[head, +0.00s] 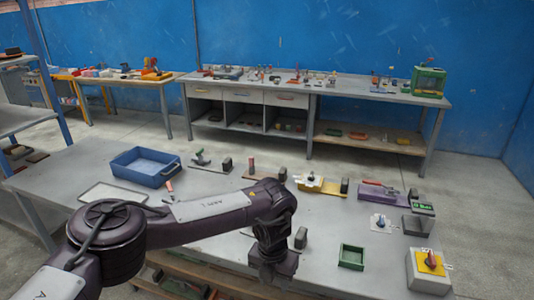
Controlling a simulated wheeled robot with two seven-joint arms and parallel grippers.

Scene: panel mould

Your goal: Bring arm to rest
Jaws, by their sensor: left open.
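My left arm reaches in from the lower left over the grey table (335,215). Its gripper (277,275) hangs pointing down near the table's front edge, left of the small green tray (351,257). The jaws are small and dark here, and I see nothing held in them. The gripper and forearm hide part of the table behind them. My right gripper is out of the picture.
A blue bin (128,173) and a flat pale tray (100,193) lie at the left. Yellow (318,186) and purple (375,194) fixtures stand along the back. A grey box with a yellow top (420,281) stands at front right. Bare tabletop surrounds the green tray.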

